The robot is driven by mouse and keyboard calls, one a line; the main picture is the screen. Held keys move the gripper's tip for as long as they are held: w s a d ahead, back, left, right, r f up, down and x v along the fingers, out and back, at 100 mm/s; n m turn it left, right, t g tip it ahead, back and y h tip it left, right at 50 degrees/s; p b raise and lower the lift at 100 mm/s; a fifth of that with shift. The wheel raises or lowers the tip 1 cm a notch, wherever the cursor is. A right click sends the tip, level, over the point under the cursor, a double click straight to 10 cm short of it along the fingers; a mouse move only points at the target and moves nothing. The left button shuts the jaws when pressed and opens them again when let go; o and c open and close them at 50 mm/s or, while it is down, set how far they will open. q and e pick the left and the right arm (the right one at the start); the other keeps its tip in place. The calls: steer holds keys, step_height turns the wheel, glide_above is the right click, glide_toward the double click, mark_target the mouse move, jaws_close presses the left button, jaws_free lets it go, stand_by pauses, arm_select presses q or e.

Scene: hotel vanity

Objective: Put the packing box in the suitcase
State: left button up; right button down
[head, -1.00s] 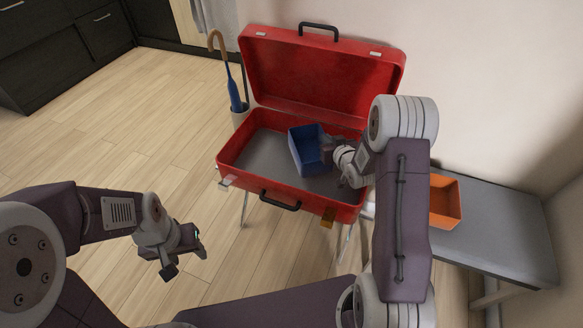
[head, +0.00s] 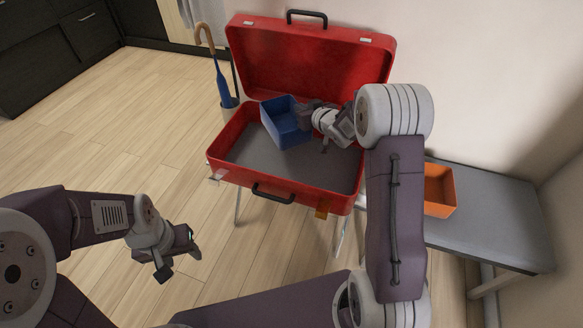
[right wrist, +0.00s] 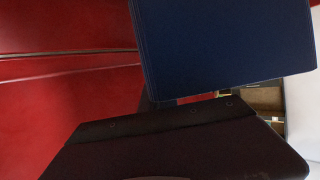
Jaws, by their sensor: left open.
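The open red suitcase (head: 320,192) stands on a stand in the middle of the head view, its lid up at the back. A blue open-topped box (head: 285,122) is at the back left of its grey interior, tilted in the picture; I cannot tell whether it touches the floor or hangs above it. My right gripper (head: 307,115) is shut on the box's right wall. In the right wrist view the blue box (right wrist: 225,45) fills the upper right, and the fingertips are hidden. My left gripper (head: 180,262) is open and empty, in front left of the suitcase.
An orange box (head: 439,190) sits on a grey bench (head: 495,225) to the right. An umbrella (head: 224,85) stands in a holder (head: 229,112) left of the suitcase. Dark drawers (head: 60,45) are at the back left. The wooden floor at left is clear.

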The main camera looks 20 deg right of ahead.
mark_target(311, 141)
step_height(311, 141, down, 11)
steer(key=b, duration=0.6)
steer(key=shift+f, duration=0.1)
steer(key=c, duration=1.6)
jaws_free()
steer(key=shift+c, duration=0.2)
steer(key=p+v, duration=0.1)
steer(key=v, duration=0.1)
steer(key=p+v, duration=0.1)
steer(key=v, duration=0.1)
steer(key=p+v, duration=0.1)
steer(key=v, duration=0.2)
steer(key=shift+r, duration=0.3)
steer(key=shift+s+d, duration=0.1)
steer(key=shift+s, duration=0.15)
